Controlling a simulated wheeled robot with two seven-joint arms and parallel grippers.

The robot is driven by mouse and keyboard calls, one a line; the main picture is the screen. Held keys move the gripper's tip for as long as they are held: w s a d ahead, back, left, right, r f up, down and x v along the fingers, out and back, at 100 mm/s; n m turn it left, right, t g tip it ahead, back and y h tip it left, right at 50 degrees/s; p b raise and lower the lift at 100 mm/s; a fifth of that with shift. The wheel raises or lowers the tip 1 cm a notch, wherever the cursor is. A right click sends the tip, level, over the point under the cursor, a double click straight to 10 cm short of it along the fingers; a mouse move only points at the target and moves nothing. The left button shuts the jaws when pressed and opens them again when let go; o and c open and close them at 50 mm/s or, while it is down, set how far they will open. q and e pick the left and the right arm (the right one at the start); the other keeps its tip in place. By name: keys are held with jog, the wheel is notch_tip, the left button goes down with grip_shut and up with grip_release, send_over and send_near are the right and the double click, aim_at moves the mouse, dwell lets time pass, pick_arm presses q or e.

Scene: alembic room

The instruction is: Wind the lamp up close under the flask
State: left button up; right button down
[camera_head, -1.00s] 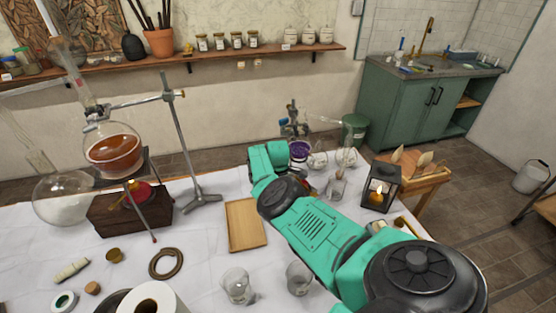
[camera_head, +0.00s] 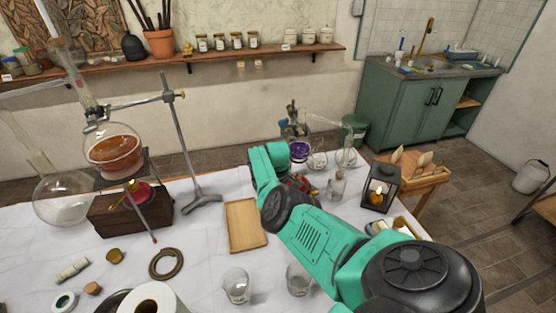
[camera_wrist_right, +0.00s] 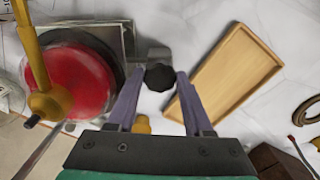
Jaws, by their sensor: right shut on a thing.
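In the right wrist view, my right gripper (camera_wrist_right: 160,78) is shut on a small black knob (camera_wrist_right: 160,77), with a fingertip on each side. The knob stands by a grey metal plate (camera_wrist_right: 129,40). Beside it is a round red body (camera_wrist_right: 75,78) with a brass pipe across it; it looks like a lamp. In the head view my right arm hides the gripper and knob, and only a bit of red shows past the arm. A flask of amber liquid (camera_head: 113,152) hangs at the left above another red lamp-like body (camera_head: 139,192). My left gripper is not in view.
A wooden tray (camera_head: 245,225) lies left of my right arm. A dark wooden box (camera_head: 120,217) and a metal stand (camera_head: 185,150) are at the left. Glassware, including a purple-filled vessel (camera_head: 299,150), and a lantern (camera_head: 380,188) stand beyond the arm.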

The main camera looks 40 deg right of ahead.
jog(key=m, duration=0.5)
jog(key=shift+m, duration=0.3)
jog(key=m, duration=0.5)
jog(key=shift+r+m, duration=0.1)
jog(key=shift+m, duration=0.3)
jog(key=shift+w, duration=0.1)
jog(key=c, duration=0.6)
grip_release()
jog(key=shift+r+p, duration=0.3)
jog(key=shift+p, duration=0.05)
notch_tip(320, 180, up, 3)
jog(key=shift+f+p, duration=0.15)
jog(key=shift+p, duration=0.3)
notch_tip(320, 180, up, 11)
jog(key=shift+r+b, duration=0.15)
jog(key=shift+b, duration=0.55)
